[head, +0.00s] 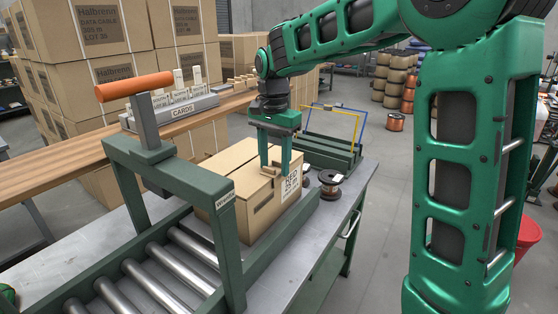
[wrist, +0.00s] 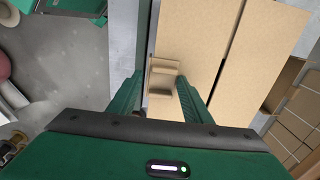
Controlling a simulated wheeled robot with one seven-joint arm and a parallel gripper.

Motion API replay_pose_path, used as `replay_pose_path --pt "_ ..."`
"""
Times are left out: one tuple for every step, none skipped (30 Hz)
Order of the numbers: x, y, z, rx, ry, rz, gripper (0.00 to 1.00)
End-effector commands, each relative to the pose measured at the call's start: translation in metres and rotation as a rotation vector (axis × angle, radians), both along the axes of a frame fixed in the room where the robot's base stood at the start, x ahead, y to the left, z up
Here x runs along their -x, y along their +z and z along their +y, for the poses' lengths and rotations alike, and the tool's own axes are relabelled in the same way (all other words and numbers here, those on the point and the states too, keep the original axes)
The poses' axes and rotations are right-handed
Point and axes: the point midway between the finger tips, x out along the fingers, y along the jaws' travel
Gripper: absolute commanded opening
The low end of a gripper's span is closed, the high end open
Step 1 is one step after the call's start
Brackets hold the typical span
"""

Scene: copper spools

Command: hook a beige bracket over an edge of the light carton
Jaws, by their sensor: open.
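The light carton (head: 228,161) stands closed at the end of the roller conveyor, and its top with a dark seam fills much of the wrist view (wrist: 202,35). A small beige bracket (wrist: 163,72) is at the carton's edge, with a stepped shape; in the head view it shows small (head: 269,172) by the top edge above the white label. My gripper (head: 277,168) points down at that edge. In the wrist view its two fingers (wrist: 158,88) are apart, one on each side of the bracket. I cannot tell whether the bracket's lip is fully over the edge.
A green press-like frame with an orange handle (head: 134,86) stands over the rollers (head: 160,265) at left. A card rack (head: 172,112) is behind the carton. Copper spools (head: 331,180) and a green stand with a wire frame (head: 333,140) are to its right.

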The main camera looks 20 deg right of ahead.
Motion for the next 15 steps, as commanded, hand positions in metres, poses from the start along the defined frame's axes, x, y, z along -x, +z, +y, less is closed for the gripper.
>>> replay_pose_path --pt "0.003 -0.009 0.007 -0.001 0.021 0.018 0.58" --pt "0.003 -0.010 0.007 -0.002 0.021 0.019 0.58" --pt "0.002 -0.010 0.007 -0.001 0.021 0.020 0.58" --pt "0.002 -0.009 0.007 -0.001 0.021 0.020 0.58" --pt "0.002 -0.009 0.007 -0.001 0.021 0.020 0.58" --pt "0.001 -0.007 0.007 -0.002 0.021 0.019 0.58" --pt "0.001 -0.005 0.007 -0.002 0.021 0.019 0.58" --pt "0.001 -0.002 0.007 -0.001 0.021 0.018 0.58" --pt "0.001 0.003 0.007 -0.002 0.021 0.017 0.58" --pt "0.001 0.008 0.007 -0.002 0.020 0.014 0.58" --pt "0.003 0.014 0.006 -0.002 0.019 0.013 0.58" --pt "0.005 0.023 0.005 -0.001 0.017 0.008 0.58" --pt "0.006 0.030 0.005 -0.001 0.015 0.005 0.58" --pt "0.008 0.038 0.003 -0.001 0.012 0.001 0.58" --pt "0.011 0.049 0.002 -0.001 0.010 -0.005 0.58"
